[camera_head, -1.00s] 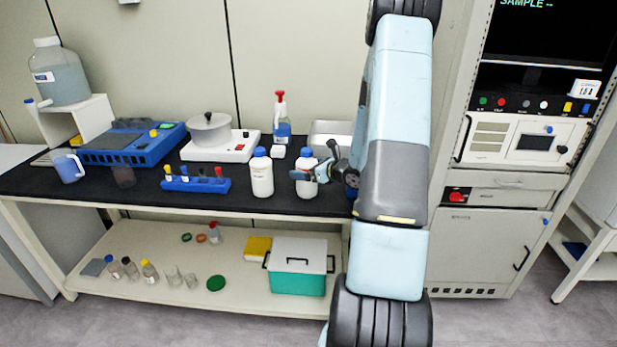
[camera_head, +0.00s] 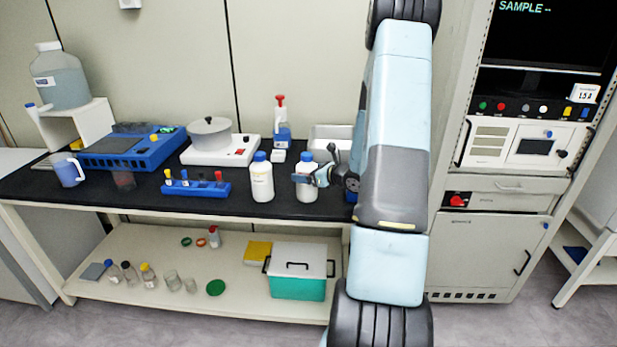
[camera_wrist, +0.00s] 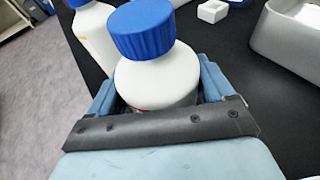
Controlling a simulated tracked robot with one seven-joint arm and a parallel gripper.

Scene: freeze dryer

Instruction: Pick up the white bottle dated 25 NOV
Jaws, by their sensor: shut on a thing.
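Two white bottles with blue caps stand side by side on the black bench top. My gripper (camera_head: 318,177) is shut on the right white bottle (camera_head: 307,191), with its fingers around the upper body. In the wrist view the held bottle (camera_wrist: 157,80) is upright between the fingers of my gripper (camera_wrist: 160,100), and its lower part is hidden behind the gripper. The left white bottle (camera_head: 262,184) stands beside it, apart from the gripper, and shows at the upper left of the wrist view (camera_wrist: 92,35). No date is readable on either bottle.
A spray bottle with a red top (camera_head: 282,125) and a metal tray (camera_head: 330,132) stand behind the bottles. A blue rack (camera_head: 196,189) and a white hotplate with a pot (camera_head: 215,150) are to the left. The bench's front edge is close to the bottles.

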